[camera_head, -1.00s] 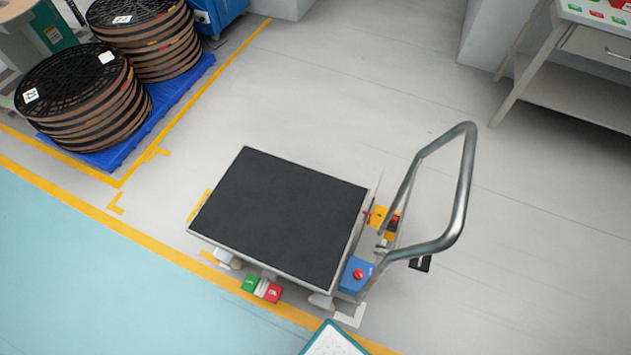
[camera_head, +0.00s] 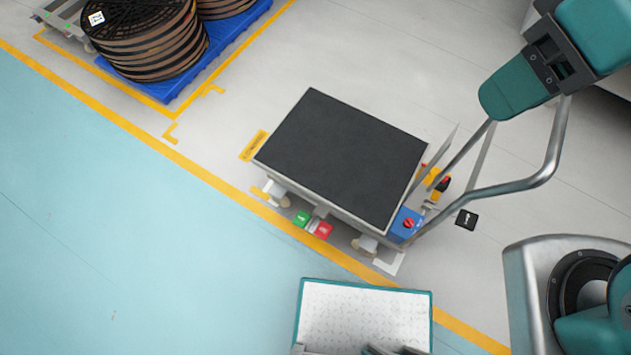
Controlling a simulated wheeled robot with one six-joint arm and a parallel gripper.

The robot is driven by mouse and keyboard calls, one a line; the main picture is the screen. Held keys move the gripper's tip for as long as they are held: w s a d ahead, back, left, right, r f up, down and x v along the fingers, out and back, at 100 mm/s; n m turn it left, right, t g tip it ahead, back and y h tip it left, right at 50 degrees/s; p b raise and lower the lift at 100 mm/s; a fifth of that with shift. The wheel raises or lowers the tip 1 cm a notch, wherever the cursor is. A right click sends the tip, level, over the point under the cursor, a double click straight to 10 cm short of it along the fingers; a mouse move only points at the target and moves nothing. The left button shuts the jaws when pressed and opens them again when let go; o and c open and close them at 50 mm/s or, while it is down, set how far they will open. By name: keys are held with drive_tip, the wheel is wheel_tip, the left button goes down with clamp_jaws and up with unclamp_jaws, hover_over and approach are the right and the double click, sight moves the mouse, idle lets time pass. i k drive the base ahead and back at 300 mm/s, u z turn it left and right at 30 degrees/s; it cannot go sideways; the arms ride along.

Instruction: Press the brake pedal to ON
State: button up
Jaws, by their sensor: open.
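A cart with a dark flat top (camera_head: 342,155) stands on the floor in the middle of the head view. Low at its near edge are a green pedal (camera_head: 301,218) and a red pedal (camera_head: 323,230) side by side, with white marks too small to read. I cannot tell from the picture which one sets the brake, or its state. Teal links of my arm reach in at the upper right, over the cart's handle side. The fingers of my gripper do not show. Nothing of mine is seen touching the pedals.
The cart's bent metal handle (camera_head: 521,185) rises at its right. A blue box with a red knob (camera_head: 405,224) and a yellow box (camera_head: 428,175) sit by it. Cable reels (camera_head: 150,45) on a blue pallet (camera_head: 222,55) stand upper left. The blue-green floor at left is clear.

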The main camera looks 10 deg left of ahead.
sight(313, 226)
drive_tip(key=u, duration=0.2)
drive_tip(key=k, duration=0.7)
drive_tip(key=u, duration=1.35)
drive_tip(key=i, duration=0.4)
drive_tip(key=z, duration=0.65)
